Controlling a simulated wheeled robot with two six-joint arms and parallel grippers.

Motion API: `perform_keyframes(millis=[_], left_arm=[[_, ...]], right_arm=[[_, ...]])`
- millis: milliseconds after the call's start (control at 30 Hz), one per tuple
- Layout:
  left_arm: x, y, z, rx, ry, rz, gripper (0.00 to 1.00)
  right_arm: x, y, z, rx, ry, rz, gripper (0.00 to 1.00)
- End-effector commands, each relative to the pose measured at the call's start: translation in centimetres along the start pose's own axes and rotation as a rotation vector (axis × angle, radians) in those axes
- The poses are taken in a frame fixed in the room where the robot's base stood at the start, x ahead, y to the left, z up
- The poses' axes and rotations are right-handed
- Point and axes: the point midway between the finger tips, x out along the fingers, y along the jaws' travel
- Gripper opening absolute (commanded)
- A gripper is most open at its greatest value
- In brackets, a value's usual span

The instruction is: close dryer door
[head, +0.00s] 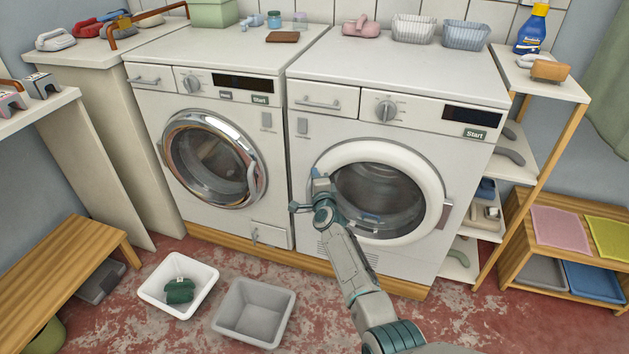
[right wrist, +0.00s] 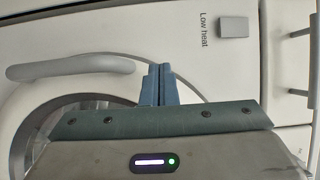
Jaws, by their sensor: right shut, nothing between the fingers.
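The dryer (head: 470,95) is the white machine on the right. Its round door (head: 428,180), a white ring around dark glass, lies against or very near the front; I cannot tell whether it is fully shut. My right gripper (head: 318,176) is in front of the door's left edge, shut and empty, hiding part of the rim. In the right wrist view, its blue fingers (right wrist: 160,85) are together beside a light grey curved bar (right wrist: 70,67), near the "Low heat" label (right wrist: 203,30). Contact with the door is unclear. My left gripper is not in view.
A washer (head: 270,95) with a chrome-ringed door stands left of the dryer. A white bin (head: 205,275) with a green item and a grey bin (head: 285,310) sit on the floor in front. A shelf (head: 560,90) stands at the right. Floor right of my arm is clear.

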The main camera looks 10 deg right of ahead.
Motion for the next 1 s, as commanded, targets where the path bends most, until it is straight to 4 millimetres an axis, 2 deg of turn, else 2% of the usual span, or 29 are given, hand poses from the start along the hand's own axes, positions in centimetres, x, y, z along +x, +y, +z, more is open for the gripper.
perform_keyframes(millis=[200, 433, 1000], left_arm=[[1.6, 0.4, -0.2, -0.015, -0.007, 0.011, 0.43], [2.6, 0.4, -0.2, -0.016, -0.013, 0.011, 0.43], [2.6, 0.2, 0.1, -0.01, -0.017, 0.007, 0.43]], right_arm=[[1.7, -0.1, -0.6, -0.001, 0.042, 0.0, 0.0], [2.5, 0.0, -1.0, 0.0, 0.063, 0.0, 0.0], [2.5, 0.0, -1.0, -0.001, 0.067, 0.0, 0.0]])
